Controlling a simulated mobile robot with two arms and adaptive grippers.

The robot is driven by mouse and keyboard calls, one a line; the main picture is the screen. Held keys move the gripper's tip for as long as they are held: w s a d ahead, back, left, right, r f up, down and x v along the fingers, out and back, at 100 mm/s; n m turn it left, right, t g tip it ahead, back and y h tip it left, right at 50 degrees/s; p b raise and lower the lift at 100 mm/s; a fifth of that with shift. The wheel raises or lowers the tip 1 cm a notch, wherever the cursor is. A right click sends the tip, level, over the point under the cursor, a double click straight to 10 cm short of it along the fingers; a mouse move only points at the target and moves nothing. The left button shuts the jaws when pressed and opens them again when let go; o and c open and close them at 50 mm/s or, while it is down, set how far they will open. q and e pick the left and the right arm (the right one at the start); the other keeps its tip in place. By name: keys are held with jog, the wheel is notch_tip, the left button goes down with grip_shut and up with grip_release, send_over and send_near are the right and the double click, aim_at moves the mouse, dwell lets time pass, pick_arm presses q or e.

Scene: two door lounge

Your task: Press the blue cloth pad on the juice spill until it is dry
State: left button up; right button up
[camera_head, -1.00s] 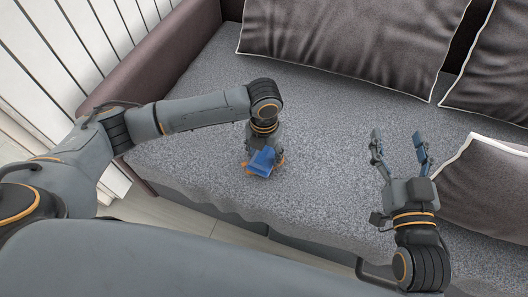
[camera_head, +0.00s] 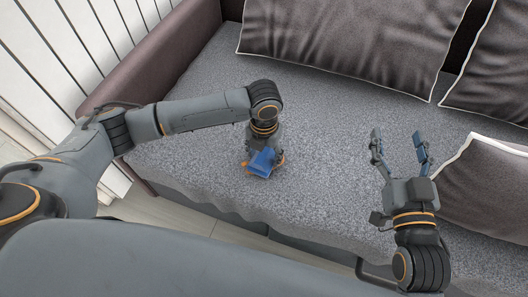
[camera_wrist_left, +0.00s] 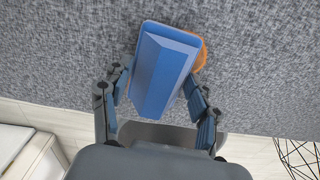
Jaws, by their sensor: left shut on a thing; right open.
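The blue cloth pad (camera_head: 262,163) is at the seat of the grey sofa, below my left gripper (camera_head: 264,154). In the left wrist view the pad (camera_wrist_left: 163,72) is a blue block with a raised ridge, and my left gripper (camera_wrist_left: 158,88) is shut on it, one finger on each side. The orange juice spill (camera_wrist_left: 203,54) shows along the pad's right edge; the rest is hidden under the pad. Whether the pad touches the seat is hard to tell. My right gripper (camera_head: 399,146) is open and empty over the seat's right part.
The grey sofa seat (camera_head: 325,125) is clear between the two grippers. Dark pillows with white piping (camera_head: 345,42) lean at the back, and another (camera_head: 490,185) lies at the right. A brown armrest (camera_head: 160,55) stands at the left.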

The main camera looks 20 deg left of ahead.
jog(key=shift+s+d+f+g+h+p, duration=0.15)
jog(key=shift+f+g, duration=0.25)
jog(key=shift+f, duration=0.3)
jog(key=shift+s+d+f+g+h+p, duration=0.15)
jog(key=shift+f+g, duration=0.25)
jog(key=shift+f, duration=0.25)
jog(key=shift+s+d+f+g+h+p, duration=0.15)
jog(key=shift+f+g, duration=0.25)
jog(key=shift+f, duration=0.3)
dwell(6.0)
